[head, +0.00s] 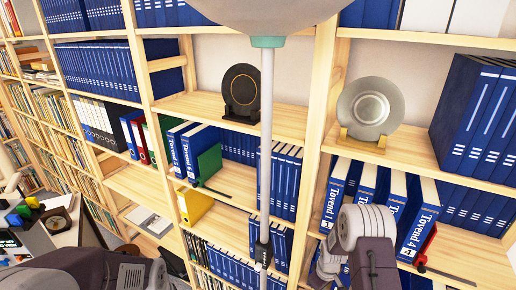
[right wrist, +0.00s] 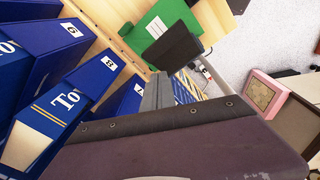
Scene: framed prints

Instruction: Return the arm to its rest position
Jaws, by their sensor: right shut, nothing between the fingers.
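My right arm (head: 365,235) rises from the bottom edge in the head view, in front of the blue binders on the lower right shelf. Its fingers are hard to make out there. In the right wrist view my right gripper (right wrist: 172,68) is shut with nothing in it, close to the blue binders (right wrist: 65,100) at the left. A green binder (right wrist: 162,22) is beyond its tips. My left arm (head: 95,270) lies along the bottom left of the head view. Its gripper is not visible.
A wooden bookcase (head: 325,100) with blue binders fills the view. A dark plate (head: 241,90) and a silver plate (head: 369,107) stand on its shelves. A desk (head: 40,240) is at lower left. A pale vertical rod (head: 266,150) crosses the middle. A pink frame (right wrist: 268,96) is at right.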

